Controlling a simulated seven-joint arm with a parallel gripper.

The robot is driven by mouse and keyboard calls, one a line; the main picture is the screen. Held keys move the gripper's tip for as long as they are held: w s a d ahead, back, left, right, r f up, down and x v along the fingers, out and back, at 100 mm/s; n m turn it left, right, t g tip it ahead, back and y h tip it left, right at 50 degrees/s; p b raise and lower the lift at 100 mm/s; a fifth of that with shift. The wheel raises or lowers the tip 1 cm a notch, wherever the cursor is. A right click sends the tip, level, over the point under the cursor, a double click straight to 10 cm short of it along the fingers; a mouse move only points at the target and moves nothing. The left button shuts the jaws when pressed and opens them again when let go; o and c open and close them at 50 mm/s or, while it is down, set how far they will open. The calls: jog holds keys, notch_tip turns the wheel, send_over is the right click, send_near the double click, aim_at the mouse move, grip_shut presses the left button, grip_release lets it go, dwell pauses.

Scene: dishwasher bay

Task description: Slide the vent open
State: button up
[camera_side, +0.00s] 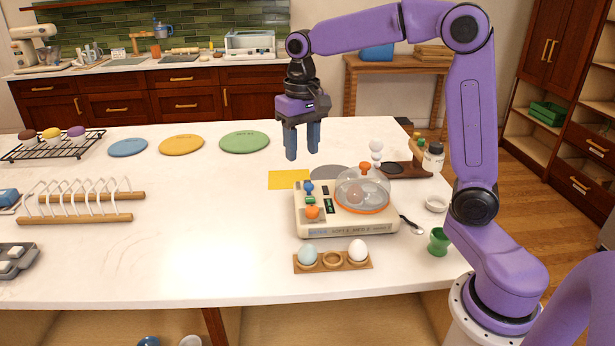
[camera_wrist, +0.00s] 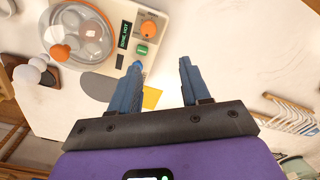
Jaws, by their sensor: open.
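A cream egg cooker (camera_side: 345,222) stands on the white counter, its clear dome lid (camera_side: 360,190) closed over the right part and topped by an orange knob (camera_side: 365,168). Its left panel carries a blue control (camera_side: 309,187), a green control (camera_side: 309,198), an orange knob (camera_side: 312,212) and a small display (camera_wrist: 125,34). I cannot tell which part is the vent. My gripper (camera_side: 302,153) is open and empty, pointing down above and behind the panel. In the wrist view my gripper (camera_wrist: 160,66) has its left fingertip overlapping the blue control; the green control (camera_wrist: 144,48) shows beyond.
A wooden egg holder (camera_side: 333,261) with two eggs sits in front of the cooker. A yellow sheet (camera_side: 288,180) lies behind it. The counter left of the cooker is clear up to a rack (camera_side: 75,218).

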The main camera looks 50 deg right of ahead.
aim_at(308, 180)
jog(key=w+d+r+m, duration=0.2)
jog(key=w+d+m, duration=0.5)
jog(key=d, duration=0.4)
jog(key=shift+n, duration=0.4)
jog(key=f, duration=1.7)
jog(key=shift+w+a+f, duration=0.15)
jog(key=shift+w+f, duration=0.05)
jog(key=shift+f, duration=0.15)
grip_shut()
